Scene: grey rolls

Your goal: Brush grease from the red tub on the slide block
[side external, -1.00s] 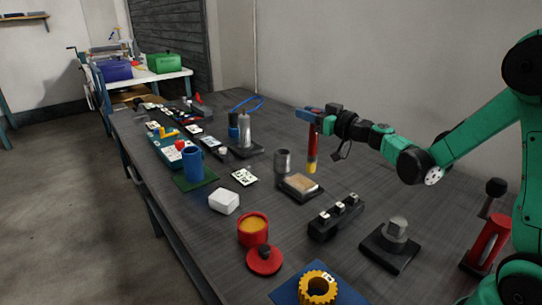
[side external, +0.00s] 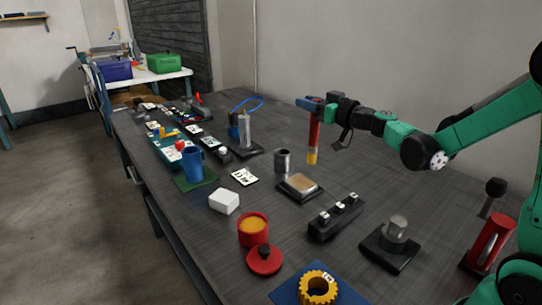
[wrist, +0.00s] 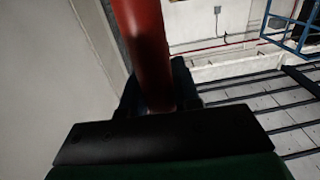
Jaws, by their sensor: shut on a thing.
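My gripper (side external: 314,104) is shut on a brush (side external: 314,133) with a red handle and a yellow lower end. The brush hangs upright above the table, beyond the slide block in the side view; its exact height is hard to tell. In the wrist view, the red brush handle (wrist: 147,50) rises from between the jaws, and its lower end is not seen. The slide block (side external: 299,186) is a dark base with a tan top. The red tub (side external: 253,232) stands open nearer the camera, with yellow-orange grease inside. Its red lid (side external: 265,261) lies beside it.
A grey metal cylinder (side external: 282,161) stands close behind the slide block. A black rail with several knobs (side external: 336,218) is to its right, and a white box (side external: 224,201) to its left. A yellow gear (side external: 318,287) and a block with a metal nut (side external: 391,243) are nearer.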

